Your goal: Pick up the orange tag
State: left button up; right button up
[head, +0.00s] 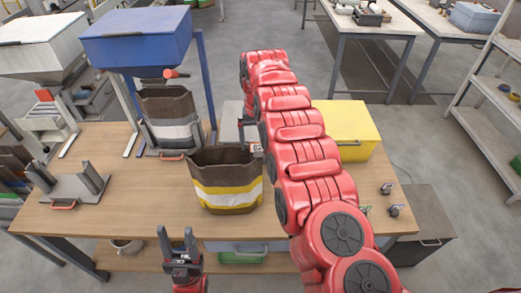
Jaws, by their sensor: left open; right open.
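I cannot pick out the orange tag for certain. Small dark holders with little cards stand at the table's right end: one at the back (387,188) and one in front (395,211). A green-edged card (365,209) is beside them, partly behind my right arm. The colours of the other cards are too small to tell. My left gripper (178,241) is open and empty in front of the table's front edge, fingers pointing up in the picture.
On the wooden table (120,160) stand an open brown bag with a yellow band (228,195), a grey-banded bag (170,118) under a blue hopper (138,42), a yellow box (350,122) and a metal bracket (78,187). A shelf rack (480,140) stands at right.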

jog(key=shift+s+d+f, duration=0.1)
jog(key=shift+a, duration=0.25)
jog(key=c, duration=0.6)
jog(key=shift+d, duration=0.1)
grip_shut()
